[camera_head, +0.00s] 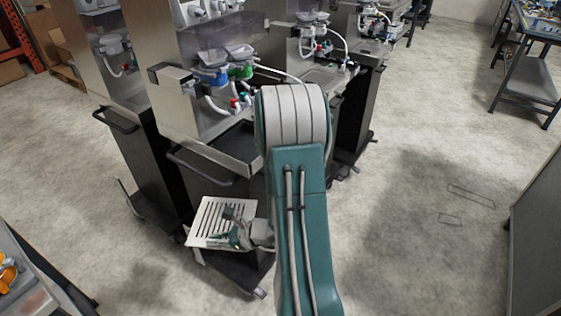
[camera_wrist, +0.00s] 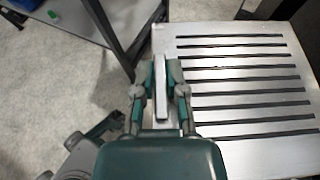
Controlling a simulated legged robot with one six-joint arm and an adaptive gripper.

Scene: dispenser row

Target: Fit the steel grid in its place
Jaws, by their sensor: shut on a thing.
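The steel grid (camera_head: 211,214) is a flat slotted plate with a row of long parallel slots. In the head view it is low, in front of the dispenser carts, with part of it behind my gripper. My gripper (camera_head: 236,226) is shut on the grid near one edge. In the wrist view the slotted face of the grid (camera_wrist: 245,85) fills the right side, and my gripper's fingers (camera_wrist: 160,88) close on a raised strip at its left. The dark open tray (camera_head: 237,142) on the front of the nearest dispenser shows no grid in it.
Several dispensers on dark carts stand in a row, with a bar handle (camera_head: 199,172) on the nearest one. A workbench (camera_head: 30,275) is at lower left and a table (camera_head: 530,60) at upper right. The floor (camera_head: 420,170) on the right is largely clear.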

